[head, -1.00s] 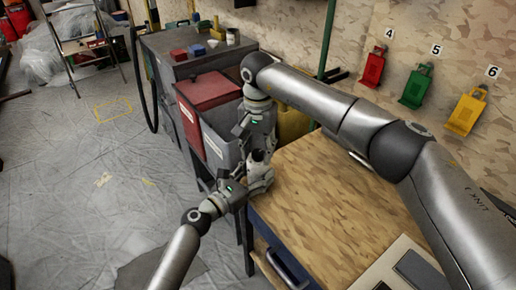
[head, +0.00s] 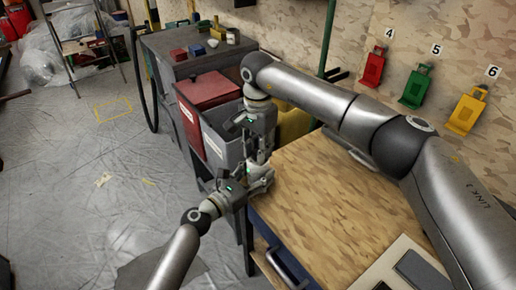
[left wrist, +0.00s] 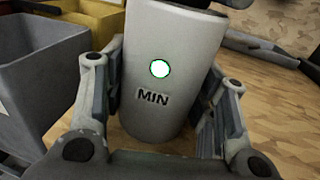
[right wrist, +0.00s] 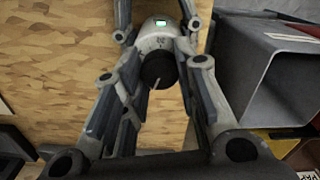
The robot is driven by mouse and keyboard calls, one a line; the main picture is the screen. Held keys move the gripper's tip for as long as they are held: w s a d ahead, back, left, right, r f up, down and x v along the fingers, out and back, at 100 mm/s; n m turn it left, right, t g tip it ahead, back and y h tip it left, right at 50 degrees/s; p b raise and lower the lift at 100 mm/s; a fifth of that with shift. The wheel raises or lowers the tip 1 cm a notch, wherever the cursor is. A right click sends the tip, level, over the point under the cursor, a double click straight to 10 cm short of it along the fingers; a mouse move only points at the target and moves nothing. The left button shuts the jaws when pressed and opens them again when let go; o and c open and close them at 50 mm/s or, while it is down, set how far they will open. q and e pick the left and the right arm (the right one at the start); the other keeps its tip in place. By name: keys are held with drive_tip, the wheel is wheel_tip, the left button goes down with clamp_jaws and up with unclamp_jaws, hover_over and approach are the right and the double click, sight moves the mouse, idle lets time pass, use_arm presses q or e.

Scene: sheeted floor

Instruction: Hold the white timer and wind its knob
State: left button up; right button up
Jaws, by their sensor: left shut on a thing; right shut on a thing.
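The white timer (left wrist: 158,80) is a pale cylinder marked MIN with a round light, filling the middle of the left wrist view. My left gripper (head: 262,178) is shut on its body, one finger on each side. The timer also shows in the right wrist view (right wrist: 155,42), where its dark round knob (right wrist: 159,70) with a thin pale line faces the camera. My right gripper (head: 259,152) comes from above and is shut on the knob, its fingers on either side. In the head view the grippers largely hide the timer, which is held near the wooden table's left corner.
The wooden table (head: 325,215) is mostly bare, with a grey device (head: 420,272) at its front right. Beside the grippers stand a grey bin (head: 222,135) and a red bin (head: 207,90). Red, green and yellow holders hang on the wall.

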drive_tip(key=m, duration=0.4)
drive_tip(key=shift+m, duration=0.3)
drive_tip(key=m, duration=0.3)
drive_tip(key=shift+m, duration=0.4)
drive_tip(key=m, duration=1.2)
drive_tip(key=shift+w+m, duration=0.1)
drive_tip(key=shift+m, duration=0.2)
drive_tip(key=m, duration=0.3)
drive_tip(key=shift+m, duration=0.4)
drive_tip(key=m, duration=0.3)
use_arm(q)
drive_tip(key=shift+f, duration=0.1)
use_arm(e)
drive_tip(key=shift+m, duration=2)
